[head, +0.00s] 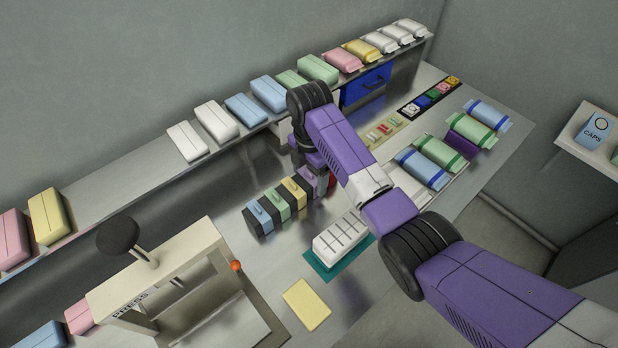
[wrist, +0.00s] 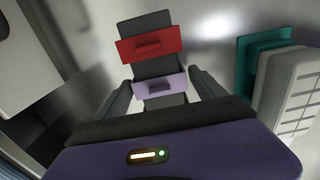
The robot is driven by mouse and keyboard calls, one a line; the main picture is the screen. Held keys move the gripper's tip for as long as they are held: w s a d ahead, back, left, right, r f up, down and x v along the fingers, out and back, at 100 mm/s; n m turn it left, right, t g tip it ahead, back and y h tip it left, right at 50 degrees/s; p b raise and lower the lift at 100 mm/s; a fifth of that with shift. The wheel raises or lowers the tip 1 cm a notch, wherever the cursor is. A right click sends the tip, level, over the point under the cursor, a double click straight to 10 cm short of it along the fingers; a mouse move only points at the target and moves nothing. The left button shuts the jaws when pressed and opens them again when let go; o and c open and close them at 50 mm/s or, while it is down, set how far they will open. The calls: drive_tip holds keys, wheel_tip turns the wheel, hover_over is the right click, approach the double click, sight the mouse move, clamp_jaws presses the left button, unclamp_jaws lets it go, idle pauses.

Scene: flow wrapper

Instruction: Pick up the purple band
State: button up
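The purple band (wrist: 160,86) is a pale lavender piece with a small handle, seated on a dark block. In the head view it shows partly (head: 313,181) at the right of a row of coloured bands, near my arm. In the wrist view my gripper (wrist: 160,78) is open, with one dark finger at each end of the purple band. I cannot tell whether either finger touches it. The band's near side is partly hidden by my gripper's body. My fingers are hidden behind my arm in the head view.
The red band (wrist: 152,45) stands just beyond the purple one. Yellow (head: 293,192), green (head: 275,206) and blue (head: 259,217) bands line up to the left. A white slotted block (head: 340,236) on a teal base is close by. The press (head: 160,280) stands front left.

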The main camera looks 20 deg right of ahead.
drive_tip(key=c, duration=1)
drive_tip(key=shift+o, duration=0.2)
